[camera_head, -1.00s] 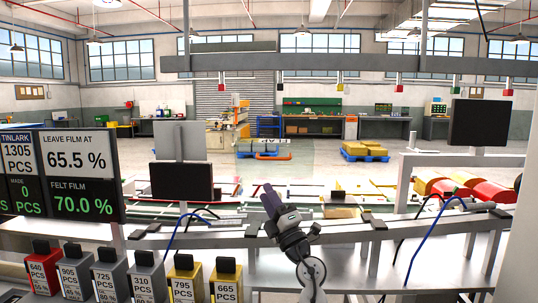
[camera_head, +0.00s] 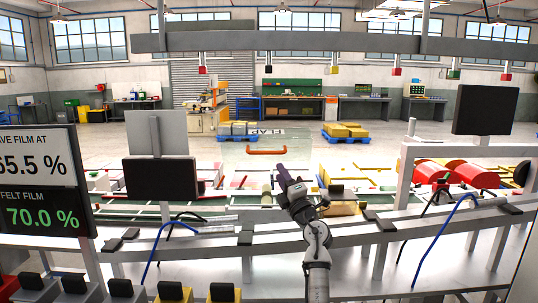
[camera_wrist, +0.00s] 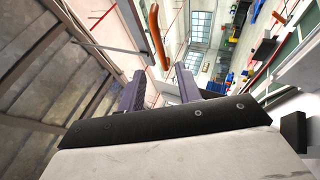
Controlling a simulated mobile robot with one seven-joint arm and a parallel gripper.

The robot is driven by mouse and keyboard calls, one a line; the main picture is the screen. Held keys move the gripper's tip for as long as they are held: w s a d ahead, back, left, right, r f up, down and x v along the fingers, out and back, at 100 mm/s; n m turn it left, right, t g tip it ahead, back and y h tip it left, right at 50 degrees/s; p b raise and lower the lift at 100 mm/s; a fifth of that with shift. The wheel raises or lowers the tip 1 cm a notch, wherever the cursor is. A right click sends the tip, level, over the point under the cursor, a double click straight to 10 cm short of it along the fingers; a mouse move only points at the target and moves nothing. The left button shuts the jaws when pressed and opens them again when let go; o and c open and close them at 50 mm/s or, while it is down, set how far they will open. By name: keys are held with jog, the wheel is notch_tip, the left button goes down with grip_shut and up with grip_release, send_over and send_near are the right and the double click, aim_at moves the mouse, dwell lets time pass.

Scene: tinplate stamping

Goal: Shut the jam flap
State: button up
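The jam flap (camera_head: 236,148) is a clear panel, hard to make out, in the middle of the head view. Lettering shows reversed on it, and it appears to stand raised above the line bed. The handle also shows in the wrist view (camera_wrist: 157,38), beyond my fingertips. My gripper (camera_head: 280,178) is just below and right of the handle in the head view. In the wrist view its two dark fingers (camera_wrist: 160,82) are apart with nothing between them, and do not touch the handle.
A grey rail (camera_head: 345,232) crosses in front, below my arm. A dark screen (camera_head: 160,179) stands left and another (camera_head: 485,110) right. Red rollers (camera_head: 474,174) lie at right. An overhead beam (camera_head: 290,41) spans the top.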

jog(key=p+x, duration=0.1)
jog(key=x, duration=0.8)
jog(key=shift+w+a+r, duration=0.1)
jog(key=shift+w, duration=0.05)
grip_shut()
